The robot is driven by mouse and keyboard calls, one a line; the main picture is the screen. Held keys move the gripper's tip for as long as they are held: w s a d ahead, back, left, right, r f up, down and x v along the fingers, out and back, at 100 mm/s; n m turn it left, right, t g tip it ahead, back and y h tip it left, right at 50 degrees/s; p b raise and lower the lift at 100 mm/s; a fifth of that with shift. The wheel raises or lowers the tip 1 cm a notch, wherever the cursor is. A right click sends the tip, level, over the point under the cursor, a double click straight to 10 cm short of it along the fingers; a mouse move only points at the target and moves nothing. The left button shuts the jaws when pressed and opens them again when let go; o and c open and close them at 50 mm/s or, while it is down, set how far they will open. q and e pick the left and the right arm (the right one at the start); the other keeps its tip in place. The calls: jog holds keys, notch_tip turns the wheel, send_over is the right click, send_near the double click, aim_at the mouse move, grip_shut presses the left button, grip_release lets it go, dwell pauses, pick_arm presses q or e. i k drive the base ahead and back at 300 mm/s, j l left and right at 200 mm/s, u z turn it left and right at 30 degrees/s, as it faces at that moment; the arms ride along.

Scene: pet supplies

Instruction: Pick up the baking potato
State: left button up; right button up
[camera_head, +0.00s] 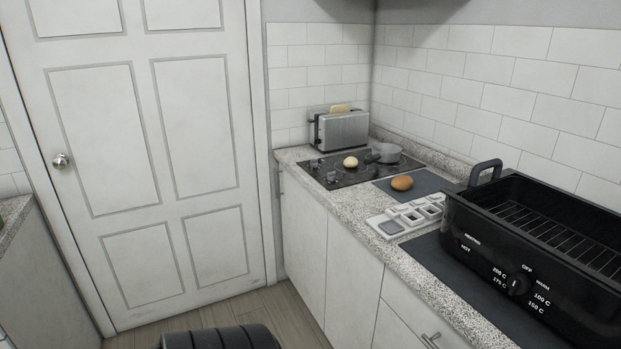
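The baking potato (402,183) is a brown oval lying on a dark grey mat (432,179) on the counter, between the cooktop and the black roaster. Its whole upper side shows, and nothing covers it. Neither of my grippers can be made out in the head view.
A black roaster (456,231) fills the counter at right. A white sectioned tray (386,227) lies in front of the potato. Behind are a cooktop (325,167) with a pale round item (351,162), a small pot (387,153) and a toaster (343,132). A door (140,160) stands left.

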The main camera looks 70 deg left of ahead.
aim_at(401, 184)
jog(key=u, duration=1.6)
jog(key=i+j+z, duration=0.15)
jog(key=z, duration=0.3)
jog(key=i+j+z, duration=0.1)
jog(key=z, duration=0.4)
jog(key=j, duration=0.1)
